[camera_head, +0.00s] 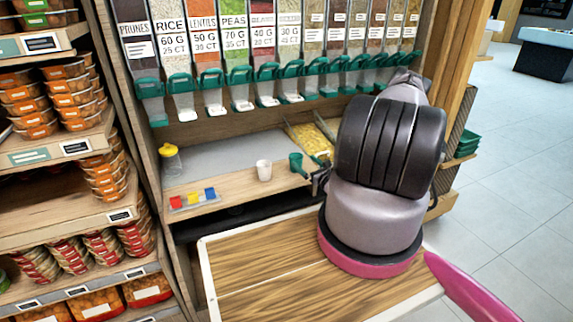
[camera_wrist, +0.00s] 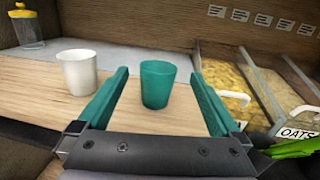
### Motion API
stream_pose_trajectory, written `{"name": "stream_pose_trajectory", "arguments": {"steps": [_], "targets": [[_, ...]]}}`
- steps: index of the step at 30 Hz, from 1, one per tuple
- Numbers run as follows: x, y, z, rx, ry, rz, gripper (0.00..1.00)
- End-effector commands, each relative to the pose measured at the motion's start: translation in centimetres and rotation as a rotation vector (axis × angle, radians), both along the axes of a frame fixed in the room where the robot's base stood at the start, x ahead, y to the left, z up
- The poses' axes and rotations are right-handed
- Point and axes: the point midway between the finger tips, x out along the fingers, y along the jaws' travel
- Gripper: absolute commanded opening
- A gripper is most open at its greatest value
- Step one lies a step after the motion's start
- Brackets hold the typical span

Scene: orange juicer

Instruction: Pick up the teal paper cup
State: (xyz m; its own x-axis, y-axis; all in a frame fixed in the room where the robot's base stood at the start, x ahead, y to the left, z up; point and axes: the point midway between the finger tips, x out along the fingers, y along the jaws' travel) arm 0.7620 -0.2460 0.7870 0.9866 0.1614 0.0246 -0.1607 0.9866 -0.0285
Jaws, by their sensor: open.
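The teal paper cup (camera_wrist: 157,85) stands upright on the wooden counter in the wrist view. My gripper (camera_wrist: 159,76) is open, with one teal finger on each side of the cup in the picture. The cup looks a little ahead of the gripper's base. In the head view a teal shape shows at my gripper's end; I cannot tell there where the cup ends and a finger begins.
A white cup (camera_wrist: 77,72) stands just left of the left finger; it also shows in the head view (camera_head: 264,170). A yellow-topped jar (camera_head: 171,160) and a tray of coloured pieces (camera_head: 193,200) are farther left. Bins of yellow food (camera_wrist: 240,90) are on the right. Dispensers (camera_head: 240,90) hang above.

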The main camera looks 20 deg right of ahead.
Motion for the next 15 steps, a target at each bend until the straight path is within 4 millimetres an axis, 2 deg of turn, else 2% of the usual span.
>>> {"name": "stream_pose_trajectory", "arguments": {"steps": [1,5,15], "targets": [[-0.5,-0.3,-1.3,0.014,0.013,-0.036,1.00],[-0.7,-0.8,-2.5,0.024,0.026,-0.080,1.00],[4.0,-0.3,-2.6,0.024,0.027,-0.080,1.00]]}}
